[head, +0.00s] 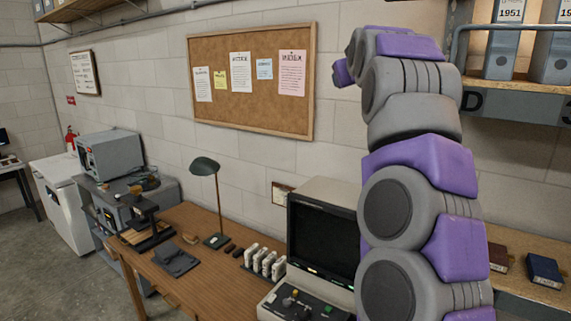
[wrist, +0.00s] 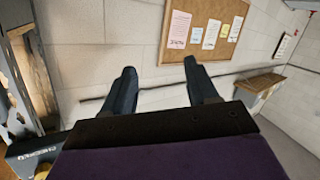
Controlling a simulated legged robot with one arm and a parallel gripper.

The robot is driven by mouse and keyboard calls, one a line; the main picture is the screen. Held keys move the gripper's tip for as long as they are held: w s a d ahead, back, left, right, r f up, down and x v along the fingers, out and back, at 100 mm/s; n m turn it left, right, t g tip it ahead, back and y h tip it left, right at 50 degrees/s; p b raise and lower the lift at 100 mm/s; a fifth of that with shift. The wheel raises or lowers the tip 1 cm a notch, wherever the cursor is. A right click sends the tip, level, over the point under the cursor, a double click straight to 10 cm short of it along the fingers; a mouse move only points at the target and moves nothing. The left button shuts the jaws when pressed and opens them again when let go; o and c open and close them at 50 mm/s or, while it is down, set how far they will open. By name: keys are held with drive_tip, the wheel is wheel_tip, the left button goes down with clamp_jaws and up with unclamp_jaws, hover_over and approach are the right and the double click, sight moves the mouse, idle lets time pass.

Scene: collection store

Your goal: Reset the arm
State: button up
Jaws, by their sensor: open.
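My arm stands raised and folded at the right of the head view, its grey and purple links in front of the wall and part of the monitor. My gripper (wrist: 158,88) shows in the wrist view with its two dark fingers spread apart. Nothing is between the fingers, and they point toward the bare block wall. In the head view the fingers cannot be made out.
A wooden desk (head: 200,270) holds a lamp (head: 205,168), a monitor (head: 322,240) and a control panel. A shelf with grey binders (head: 505,50) is at upper right. A corkboard (head: 250,80) hangs on the wall. Open floor (head: 45,270) lies at left.

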drive_tip(key=s+a+f+g+y+b, duration=0.1)
drive_tip(key=s+a+f+g, duration=0.15)
drive_tip(key=s+f, duration=0.45)
drive_tip(key=s+a+f+n+g+b, duration=0.1)
drive_tip(key=s+f+g, duration=0.25)
drive_tip(key=f, duration=0.85)
drive_tip(key=s+a+f+g+y+b, duration=0.1)
drive_tip(key=s+a+f+g+b, duration=0.1)
drive_tip(key=s+f, duration=0.55)
drive_tip(key=s+d+f+m+g+b, duration=0.1)
drive_tip(key=s+f+g, duration=0.3)
drive_tip(key=s+f, duration=1.1)
drive_tip(key=s+d+f+m+g+h+b, duration=0.1)
drive_tip(key=s+d+f+m+g+b, duration=0.1)
drive_tip(key=s+f, duration=1.4)
drive_tip(key=s+d+m+g, duration=0.1)
drive_tip(key=s+d+g, duration=0.1)
drive_tip(key=g, duration=0.1)
drive_tip(key=shift+w, duration=0.1)
